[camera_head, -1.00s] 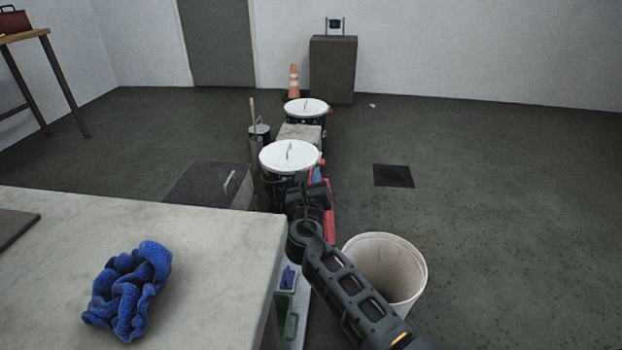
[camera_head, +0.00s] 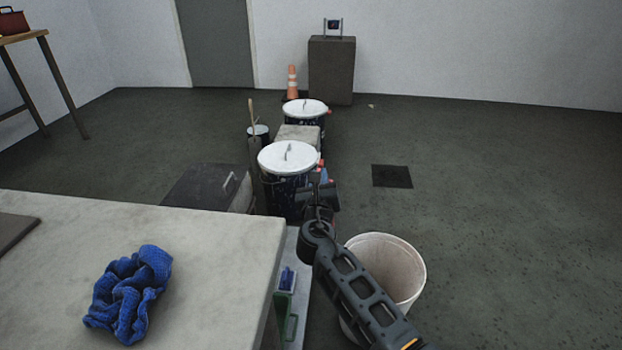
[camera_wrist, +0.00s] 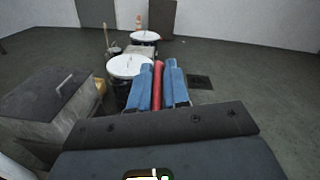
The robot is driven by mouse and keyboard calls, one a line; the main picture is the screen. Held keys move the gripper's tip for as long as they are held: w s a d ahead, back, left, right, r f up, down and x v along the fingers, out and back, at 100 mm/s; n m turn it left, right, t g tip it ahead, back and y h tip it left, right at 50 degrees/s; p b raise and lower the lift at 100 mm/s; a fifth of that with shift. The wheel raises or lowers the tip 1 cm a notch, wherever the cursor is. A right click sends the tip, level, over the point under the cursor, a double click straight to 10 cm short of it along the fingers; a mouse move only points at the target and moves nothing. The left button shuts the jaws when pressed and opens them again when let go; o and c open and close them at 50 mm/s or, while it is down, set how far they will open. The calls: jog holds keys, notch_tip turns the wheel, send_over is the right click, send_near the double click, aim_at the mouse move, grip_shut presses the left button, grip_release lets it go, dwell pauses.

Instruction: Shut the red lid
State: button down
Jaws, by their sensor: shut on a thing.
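In the wrist view, my gripper (camera_wrist: 159,72) has its two blue fingers closed on the edge of a narrow red piece, which I take to be the red lid (camera_wrist: 158,88). The red piece stands up between the fingers and touches both. In the head view, my gripper (camera_head: 318,186) is beside the near white-topped drum, at the far end of a low pale surface. My own wrist hides most of the red lid there, and I cannot make out its hinge or what it covers.
White-topped drums (camera_head: 287,158) stand just beyond my gripper. A dark chest (camera_head: 200,186) is to the left. A white bucket (camera_head: 392,262) stands close to my arm on the right. A table (camera_head: 215,235) with a blue cloth (camera_head: 130,290) fills the near left. The right floor is open.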

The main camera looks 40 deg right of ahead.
jog(key=s+d+f+m+b, duration=0.2)
jog(key=s+d+f+m, duration=0.25)
jog(key=s+d, duration=0.5)
jog(key=s+d+f+m+b, duration=0.25)
jog(key=s+d+m, duration=0.25)
jog(key=s+d, duration=0.45)
jog(key=s+d+f+m+b, duration=0.2)
jog(key=s+f+m+b, duration=0.1)
jog(key=f, duration=0.5)
jog(key=s+d+f+m+b, duration=0.2)
jog(key=f+b, duration=0.3)
jog(key=f, duration=0.3)
jog(key=s+d+f+m+b, duration=0.2)
jog(key=s+f+m+b, duration=0.2)
jog(key=f, duration=0.4)
jog(key=shift+s+b, duration=0.35)
jog(key=shift+s, duration=0.05)
jog(key=shift+f+m, duration=0.1)
jog(key=shift+m, duration=0.15)
jog(key=c, duration=1.2)
grip_release()
jog(key=shift+d, duration=0.1)
jog(key=shift+s, duration=0.1)
